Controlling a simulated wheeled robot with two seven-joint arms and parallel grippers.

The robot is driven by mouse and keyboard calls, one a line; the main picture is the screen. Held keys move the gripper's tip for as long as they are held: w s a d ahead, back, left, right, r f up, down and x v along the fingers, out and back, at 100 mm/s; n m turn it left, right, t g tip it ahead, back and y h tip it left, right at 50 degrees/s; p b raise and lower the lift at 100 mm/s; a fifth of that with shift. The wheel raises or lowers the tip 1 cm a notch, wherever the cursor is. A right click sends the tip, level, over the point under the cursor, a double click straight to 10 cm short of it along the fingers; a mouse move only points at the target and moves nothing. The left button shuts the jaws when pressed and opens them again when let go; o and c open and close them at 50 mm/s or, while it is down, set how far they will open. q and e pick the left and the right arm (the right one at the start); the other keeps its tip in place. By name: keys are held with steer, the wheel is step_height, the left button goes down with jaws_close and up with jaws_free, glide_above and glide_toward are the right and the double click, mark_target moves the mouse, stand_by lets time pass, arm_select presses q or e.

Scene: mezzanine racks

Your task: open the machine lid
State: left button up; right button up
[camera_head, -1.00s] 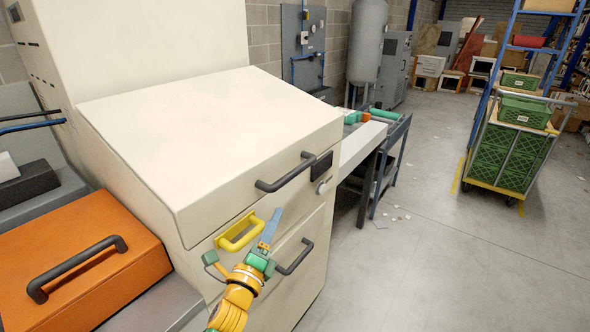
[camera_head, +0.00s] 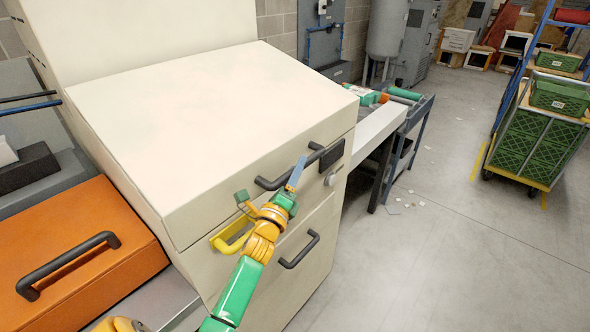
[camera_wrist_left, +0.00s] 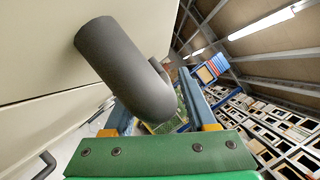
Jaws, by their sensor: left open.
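The machine lid (camera_head: 200,105) is a large cream sloped cover, and it is down on the cream machine body. A dark grey bar handle (camera_head: 268,184) is on its front face. My left gripper (camera_head: 270,184) is open at this handle, its fingers apart in front of the lid's front face. In the left wrist view the grey handle (camera_wrist_left: 122,65) is large and close, reaching toward the gap between the blue fingers of the gripper (camera_wrist_left: 160,108). I cannot tell whether they touch. My right gripper is not in view.
Below the lid are a yellow handle (camera_head: 232,238) and a second dark handle (camera_head: 300,250). An orange box (camera_head: 100,215) with a dark handle stands at left. A side table (camera_head: 380,125) is right of the machine. A cart of green crates (camera_head: 535,135) stands beyond open floor.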

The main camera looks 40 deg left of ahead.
arm_select(q)
steer(key=shift+s, duration=0.2)
steer(key=c, duration=0.4)
steer(key=shift+r, duration=0.1)
jaws_close()
steer(key=shift+r, duration=0.1)
stand_by(0.5)
